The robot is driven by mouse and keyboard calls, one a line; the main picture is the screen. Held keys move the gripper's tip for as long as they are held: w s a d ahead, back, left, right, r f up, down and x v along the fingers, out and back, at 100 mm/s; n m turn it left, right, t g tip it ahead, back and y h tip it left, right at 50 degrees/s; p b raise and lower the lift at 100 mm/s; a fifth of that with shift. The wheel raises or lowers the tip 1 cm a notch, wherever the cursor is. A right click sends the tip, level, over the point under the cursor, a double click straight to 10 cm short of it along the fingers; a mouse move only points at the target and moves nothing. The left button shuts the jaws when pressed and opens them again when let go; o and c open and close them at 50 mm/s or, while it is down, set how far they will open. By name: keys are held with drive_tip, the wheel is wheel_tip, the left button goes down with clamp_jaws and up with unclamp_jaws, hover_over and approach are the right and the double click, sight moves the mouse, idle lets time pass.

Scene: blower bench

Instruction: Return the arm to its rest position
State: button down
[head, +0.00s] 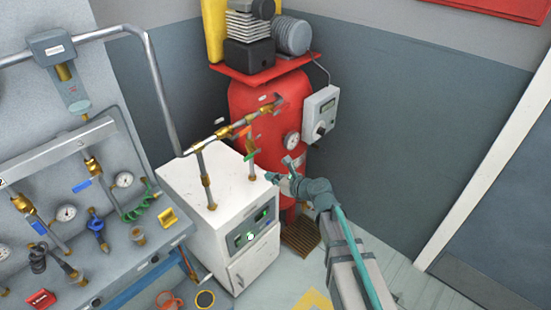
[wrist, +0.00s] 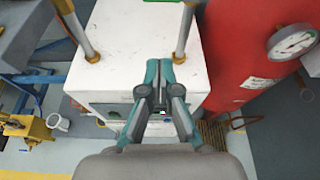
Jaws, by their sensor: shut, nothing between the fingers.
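My gripper (head: 275,178) is at the end of my arm, beside the upper right edge of the white cabinet in the head view. In the wrist view my gripper (wrist: 158,68) is in front of the white cabinet (wrist: 130,35), its two teal fingertips together with nothing between them. The white cabinet (head: 215,190) carries brass-fitted pipes on its top and a small panel with green lights on its front. I cannot tell whether the gripper touches the cabinet.
A red compressor tank (head: 255,110) with a gauge (head: 292,141) stands behind the cabinet. A bench with gauges and valves (head: 95,185) is at left. A grey control box (head: 320,112) is on the tank. The floor at right (head: 420,285) is mostly clear.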

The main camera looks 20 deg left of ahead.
drive_tip(key=s+d+f+n+g+h, duration=0.4)
drive_tip(key=s+d+f+n, duration=0.55)
drive_tip(key=f, duration=0.35)
drive_tip(key=s+d+f+n+g+h, duration=0.35)
drive_tip(key=s+d+f+n, duration=0.55)
drive_tip(key=f, duration=0.4)
drive_tip(key=s+d+f+n+g+h, duration=0.1)
drive_tip(key=s+d+f+g, duration=0.1)
drive_tip(key=s+d+f, duration=0.2)
drive_tip(key=s+d+f+n+g+h, duration=0.1)
drive_tip(key=s+d+f, duration=0.3)
drive_tip(key=s+d, duration=0.6)
drive_tip(key=s+d+f+n+g+h, duration=0.2)
drive_tip(key=s+d, duration=0.5)
drive_tip(key=s, duration=0.5)
wheel_tip(320, 180, down, 3)
drive_tip(key=shift+d+r+g+h, duration=0.25)
drive_tip(key=shift+g+h, duration=0.1)
drive_tip(key=shift+h, duration=0.1)
